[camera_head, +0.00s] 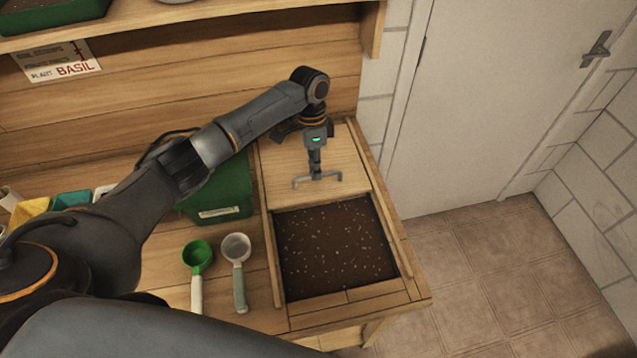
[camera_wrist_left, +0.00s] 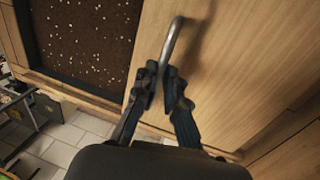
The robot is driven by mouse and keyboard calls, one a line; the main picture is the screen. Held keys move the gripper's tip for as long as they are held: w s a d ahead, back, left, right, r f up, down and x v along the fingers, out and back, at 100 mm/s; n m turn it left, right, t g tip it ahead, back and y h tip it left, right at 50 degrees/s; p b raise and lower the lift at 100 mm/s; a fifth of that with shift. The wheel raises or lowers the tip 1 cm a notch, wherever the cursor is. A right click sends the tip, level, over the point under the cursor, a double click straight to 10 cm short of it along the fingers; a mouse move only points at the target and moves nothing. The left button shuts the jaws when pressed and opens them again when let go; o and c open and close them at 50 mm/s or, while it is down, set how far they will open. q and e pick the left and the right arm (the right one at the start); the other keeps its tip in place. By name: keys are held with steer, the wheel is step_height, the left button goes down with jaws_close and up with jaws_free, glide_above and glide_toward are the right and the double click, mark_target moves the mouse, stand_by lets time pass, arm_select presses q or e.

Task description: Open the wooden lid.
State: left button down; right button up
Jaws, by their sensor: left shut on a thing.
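The wooden lid (camera_head: 346,156) lies flat at the back of a wooden bin, between its side rails. The front part of the bin is uncovered and shows dark soil (camera_head: 335,245) with pale specks. A grey metal bar handle (camera_head: 300,182) stands on the lid near its front edge. My left gripper (camera_head: 316,174) reaches down over the lid and is shut on the handle. In the left wrist view, the fingers (camera_wrist_left: 167,90) close around one end of the handle (camera_wrist_left: 173,40), over the lid (camera_wrist_left: 235,70). My right gripper is not in view.
A green box (camera_head: 222,188) stands left of the bin, partly behind my left arm. A green scoop (camera_head: 197,258) and a grey scoop (camera_head: 237,255) lie on the bench beside the bin. A white door (camera_head: 500,100) and open tiled floor are on the right.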

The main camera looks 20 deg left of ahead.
arm_select(q)
steer(key=shift+w+a, duration=0.4)
steer(key=shift+w, duration=0.3)
steer(key=c, duration=1.4)
jaws_free()
step_height(320, 180, up, 8)
steer(key=w, duration=0.1)
steer(key=shift+a+f, duration=0.25)
steer(key=shift+a, duration=0.1)
steer(key=shift+f, duration=0.1)
